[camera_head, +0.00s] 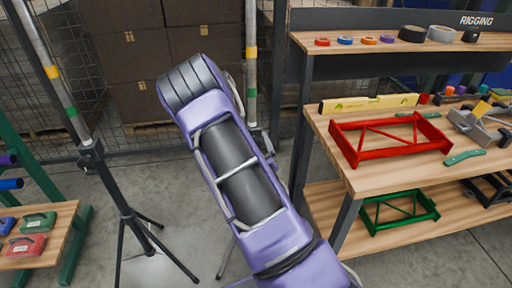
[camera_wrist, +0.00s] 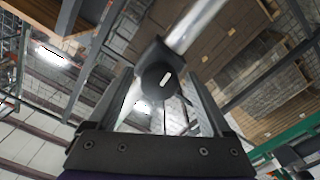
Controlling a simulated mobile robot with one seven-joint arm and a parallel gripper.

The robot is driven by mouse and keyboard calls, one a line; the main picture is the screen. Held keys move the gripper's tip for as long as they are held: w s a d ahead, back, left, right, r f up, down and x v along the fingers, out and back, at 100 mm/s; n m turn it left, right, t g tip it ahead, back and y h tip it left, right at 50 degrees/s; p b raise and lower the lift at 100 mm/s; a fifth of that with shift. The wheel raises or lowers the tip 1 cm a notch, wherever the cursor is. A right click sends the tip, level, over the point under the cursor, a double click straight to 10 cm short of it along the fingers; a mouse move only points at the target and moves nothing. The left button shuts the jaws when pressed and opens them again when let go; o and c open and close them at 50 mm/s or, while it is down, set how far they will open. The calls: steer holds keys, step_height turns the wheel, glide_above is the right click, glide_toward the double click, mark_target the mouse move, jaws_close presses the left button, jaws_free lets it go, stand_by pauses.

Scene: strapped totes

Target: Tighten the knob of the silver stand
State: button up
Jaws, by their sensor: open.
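The silver stand's pole (camera_head: 251,60) with a yellow band rises behind my arm in the head view. Its grey collar (camera_head: 262,143) shows at the arm's right edge, and most of its lower part is hidden. The head view hides my gripper behind my arm.
A second stand (camera_head: 92,158) with a black tripod is at left. A wooden workbench (camera_head: 385,160) with a red frame (camera_head: 390,137) is close on the right. A low bench (camera_head: 45,240) holds small cases at left. Boxes and wire mesh are behind.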

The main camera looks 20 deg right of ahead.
steer(key=s+a+p, duration=0.1)
steer(key=s+p, duration=0.3)
steer(key=s, duration=0.4)
steer(key=s+a+p, duration=0.2)
steer(key=s+p, duration=0.2)
steer(key=s, duration=0.5)
steer(key=shift+a, duration=0.25)
